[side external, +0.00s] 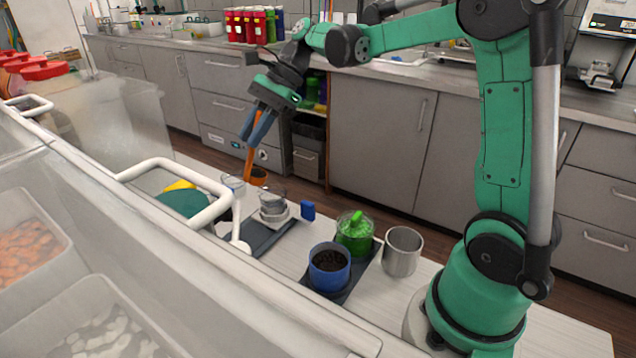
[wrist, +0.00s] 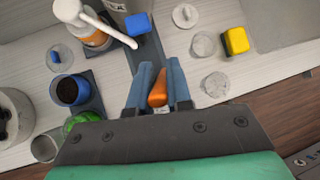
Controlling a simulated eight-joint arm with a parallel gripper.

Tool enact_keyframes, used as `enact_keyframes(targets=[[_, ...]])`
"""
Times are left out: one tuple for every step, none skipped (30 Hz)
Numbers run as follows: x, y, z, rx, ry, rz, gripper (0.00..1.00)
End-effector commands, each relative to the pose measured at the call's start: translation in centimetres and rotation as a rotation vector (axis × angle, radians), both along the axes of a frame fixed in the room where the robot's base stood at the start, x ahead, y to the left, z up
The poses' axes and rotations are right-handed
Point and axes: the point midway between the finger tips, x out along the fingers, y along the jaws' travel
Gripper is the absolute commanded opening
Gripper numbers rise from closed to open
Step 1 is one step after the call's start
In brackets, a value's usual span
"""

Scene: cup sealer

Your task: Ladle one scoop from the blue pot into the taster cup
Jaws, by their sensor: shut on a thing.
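My gripper (side external: 258,128) is shut on the handle of an orange ladle (side external: 251,158). The ladle hangs below the fingers, with a small round orange bowl at its lower end. In the wrist view the ladle handle (wrist: 158,90) shows between my two blue fingers (wrist: 160,88). The blue pot (side external: 330,268), with dark contents, stands on a dark mat at front centre; it also shows in the wrist view (wrist: 70,90). Clear cups (side external: 233,185) (wrist: 203,45) stand near the ladle. I cannot tell which is the taster cup, or whether the ladle holds anything.
A white rail (side external: 175,165) rises at the counter's left. A yellow block (wrist: 236,41) lies nearby.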

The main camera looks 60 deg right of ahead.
Motion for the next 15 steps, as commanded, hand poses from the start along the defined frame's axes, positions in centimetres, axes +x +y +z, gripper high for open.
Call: enact_keyframes(targets=[[-0.5,-0.7,-0.2,0.048,-0.043,-0.009,0.00],[-0.8,-1.0,-0.3,0.077,-0.072,-0.010,0.00],[-1.1,-1.4,-0.4,0.117,-0.109,-0.009,0.00],[-1.4,-1.6,-0.5,0.146,-0.137,-0.008,0.00],[-1.6,-1.9,-0.6,0.175,-0.165,-0.008,0.00],[-2.0,-2.3,-0.7,0.215,-0.202,-0.007,0.00],[-2.1,-2.5,-1.0,0.241,-0.226,-0.007,0.00],[-2.4,-2.8,-1.2,0.268,-0.252,-0.006,0.00],[-2.7,-3.1,-1.4,0.304,-0.285,-0.006,0.00],[-2.9,-3.3,-1.6,0.331,-0.310,-0.005,0.00],[-3.1,-3.5,-1.8,0.356,-0.336,-0.005,0.00],[-3.4,-3.8,-2.1,0.393,-0.368,-0.004,0.00],[-3.7,-4.1,-2.3,0.419,-0.394,-0.004,0.00],[-3.8,-4.3,-2.5,0.447,-0.419,-0.003,0.00],[-4.1,-4.6,-2.8,0.483,-0.454,-0.004,0.00]])
